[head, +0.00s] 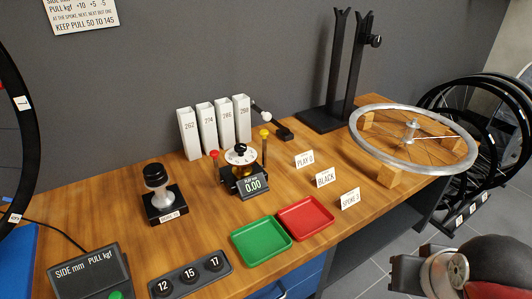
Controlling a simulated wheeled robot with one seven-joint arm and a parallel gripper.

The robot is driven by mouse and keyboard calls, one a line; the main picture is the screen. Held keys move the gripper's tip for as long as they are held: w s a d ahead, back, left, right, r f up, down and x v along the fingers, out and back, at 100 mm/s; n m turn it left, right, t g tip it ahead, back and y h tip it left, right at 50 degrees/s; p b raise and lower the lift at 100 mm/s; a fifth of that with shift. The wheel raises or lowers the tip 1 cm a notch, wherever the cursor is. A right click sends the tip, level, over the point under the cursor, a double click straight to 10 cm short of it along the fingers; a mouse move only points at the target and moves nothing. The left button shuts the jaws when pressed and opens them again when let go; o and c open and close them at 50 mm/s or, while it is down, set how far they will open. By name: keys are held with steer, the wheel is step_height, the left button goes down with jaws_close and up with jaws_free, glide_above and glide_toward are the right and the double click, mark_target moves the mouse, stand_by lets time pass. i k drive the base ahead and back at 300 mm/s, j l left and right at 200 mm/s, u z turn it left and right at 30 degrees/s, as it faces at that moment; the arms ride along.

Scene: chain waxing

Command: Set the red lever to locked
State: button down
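A small gauge device (252,186) with a black base and a display reading 0.00 stands on the wooden bench (205,240), near the middle of the head view. A red knob (214,154) tops a short upright stem at its left; this is the only red lever-like part I can make out. A taller stem with a yellow knob (265,133) stands at its right. The lock markings are too small to read. Part of my arm shows at the lower right, well away from the device. My gripper's fingertips are not in view.
Behind the device stand several white numbered bins (215,126). A green tray (260,242) and a red tray (305,217) lie in front. A black puck-topped stand (158,193) is at left. A spoked wheel (415,135) rests on wooden blocks at right.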

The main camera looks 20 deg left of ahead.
mark_target(214, 154)
steer(key=j+u, duration=0.15)
steer(key=u, duration=0.9)
